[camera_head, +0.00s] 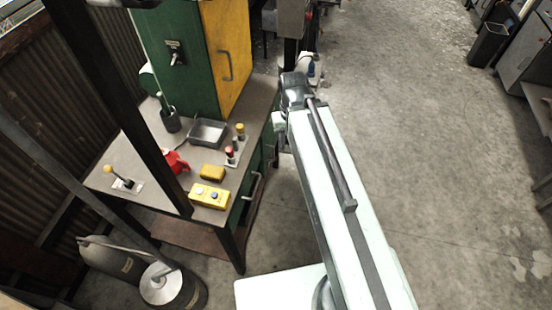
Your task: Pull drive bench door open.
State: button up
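The drive bench (130,150) stands at left, with a grey top on dark legs. A green front with a pale bar handle (252,188) shows under its right edge. Above the top stands a green cabinet with a yellow door (228,50), which looks shut and has a vertical handle (225,65). I cannot tell which of these fronts is the bench door. My pale arm reaches up the picture beside the bench's right edge. Its end, my gripper (279,124), is small and beside that edge, apart from the low handle. Its fingers cannot be made out.
Dark posts cross in front. A dark drum (180,290) stands at lower left. The concrete floor at right is clear.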

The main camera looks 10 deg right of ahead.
aim_at(268, 140)
jog(key=k, duration=0.35)
jog(key=u, duration=2.4)
jog(key=k, duration=2)
jog(key=z, duration=0.75)
jog(key=i, duration=1)
